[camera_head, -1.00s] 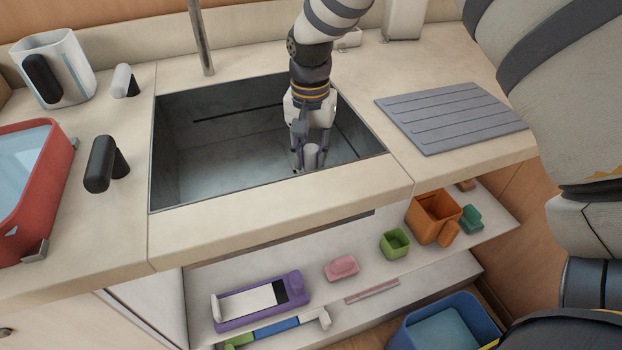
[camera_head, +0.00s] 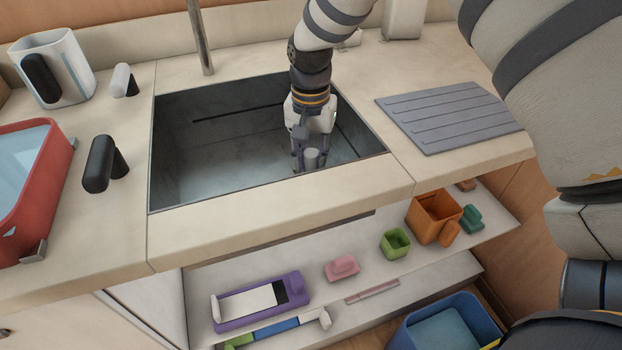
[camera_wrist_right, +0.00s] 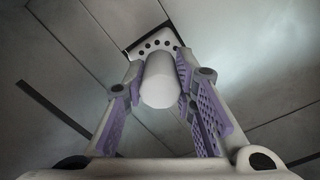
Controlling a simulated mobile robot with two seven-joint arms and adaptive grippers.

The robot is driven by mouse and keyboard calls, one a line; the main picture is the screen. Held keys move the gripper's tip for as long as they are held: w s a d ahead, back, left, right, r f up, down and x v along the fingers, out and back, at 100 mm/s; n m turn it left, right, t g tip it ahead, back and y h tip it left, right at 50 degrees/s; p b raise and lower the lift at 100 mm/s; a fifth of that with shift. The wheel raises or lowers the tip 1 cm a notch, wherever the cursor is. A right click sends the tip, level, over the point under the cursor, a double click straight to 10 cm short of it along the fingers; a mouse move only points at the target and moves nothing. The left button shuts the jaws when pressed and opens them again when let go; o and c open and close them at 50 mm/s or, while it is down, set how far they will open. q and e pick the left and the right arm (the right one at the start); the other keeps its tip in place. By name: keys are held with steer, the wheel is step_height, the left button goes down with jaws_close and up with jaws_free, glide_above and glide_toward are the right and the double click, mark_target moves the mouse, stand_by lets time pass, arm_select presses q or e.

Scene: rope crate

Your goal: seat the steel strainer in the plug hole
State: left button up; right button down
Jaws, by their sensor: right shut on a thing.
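My right gripper (camera_head: 309,160) reaches down inside the sink (camera_head: 185,165), near its front right corner. Its purple-padded fingers are shut on the pale upright knob of the steel strainer (camera_head: 311,159). In the right wrist view, the strainer (camera_wrist_right: 160,82) sits between the fingers (camera_wrist_right: 160,72), and a row of dark holes shows on its plate beyond the knob. A dark, square-edged plug hole (camera_wrist_right: 135,48) shows around the far side of that plate. The near side is hidden by the knob, and I cannot tell how deep the strainer sits. My left gripper is out of view.
The sink's front rim (camera_head: 285,195) and right wall are close to my right gripper. A tap (camera_head: 200,38) rises behind the sink. A grey ribbed board (camera_head: 450,117) lies on the right counter. A red tub (camera_head: 40,185) and black handle (camera_head: 100,165) stand left.

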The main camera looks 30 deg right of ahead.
mark_target(311, 153)
steer(key=shift+f, duration=0.35)
stand_by(0.3)
steer(key=c, duration=1.2)
jaws_free()
steer(key=shift+c, duration=0.2)
step_height(311, 153, up, 12)
steer(key=shift+a+r, duration=0.1)
